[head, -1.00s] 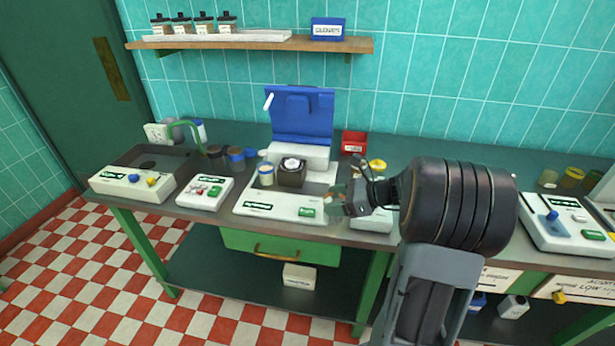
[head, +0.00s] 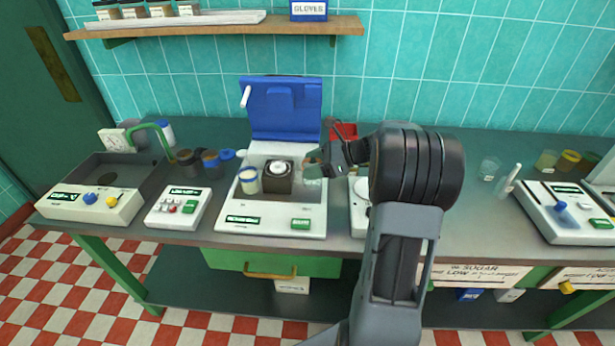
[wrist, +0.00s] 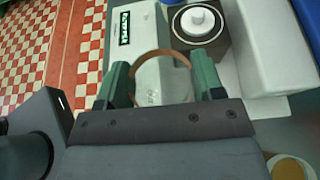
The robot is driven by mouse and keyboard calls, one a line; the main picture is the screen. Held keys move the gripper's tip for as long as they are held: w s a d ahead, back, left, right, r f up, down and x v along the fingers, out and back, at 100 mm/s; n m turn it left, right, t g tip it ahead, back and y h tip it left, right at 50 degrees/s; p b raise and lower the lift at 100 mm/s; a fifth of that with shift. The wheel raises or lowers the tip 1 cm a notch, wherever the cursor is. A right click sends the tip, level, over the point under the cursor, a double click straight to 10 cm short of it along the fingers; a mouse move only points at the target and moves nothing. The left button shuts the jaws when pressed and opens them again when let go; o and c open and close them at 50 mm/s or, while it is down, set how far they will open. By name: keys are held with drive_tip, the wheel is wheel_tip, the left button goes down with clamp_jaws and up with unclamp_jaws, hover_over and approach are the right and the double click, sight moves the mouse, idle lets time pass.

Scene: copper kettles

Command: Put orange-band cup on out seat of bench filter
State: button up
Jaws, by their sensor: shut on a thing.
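My gripper (wrist: 160,82) is shut on a clear cup with an orange-brown band (wrist: 163,55), which sits between the green fingers in the wrist view. In the head view my gripper (head: 318,166) is over the right part of the bench filter, and the cup is hard to make out there. The bench filter (head: 266,215) is a white machine with a raised blue lid (head: 284,110). A dark block (head: 278,183) with a white round knob (head: 278,167) stands in its middle. A cup with a blue band (head: 249,182) stands left of the block. The filter's right side is partly hidden by my gripper.
A keypad device (head: 178,207) and a sink unit (head: 95,200) stand to the left. Jars (head: 210,163) are behind them. A red box (head: 344,131) is behind my arm. Another white device (head: 560,215) is at the right. Bare counter (head: 470,215) lies right of my arm.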

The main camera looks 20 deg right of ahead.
drive_tip(key=shift+w+a+f, duration=0.15)
drive_tip(key=shift+w+f, duration=0.85)
drive_tip(key=shift+f, duration=0.25)
drive_tip(key=shift+w+f, duration=0.15)
drive_tip(key=shift+f, duration=0.75)
drive_tip(key=shift+w+f, duration=0.1)
drive_tip(key=shift+f, duration=0.8)
drive_tip(key=shift+f, duration=0.15)
drive_tip(key=o, duration=0.9)
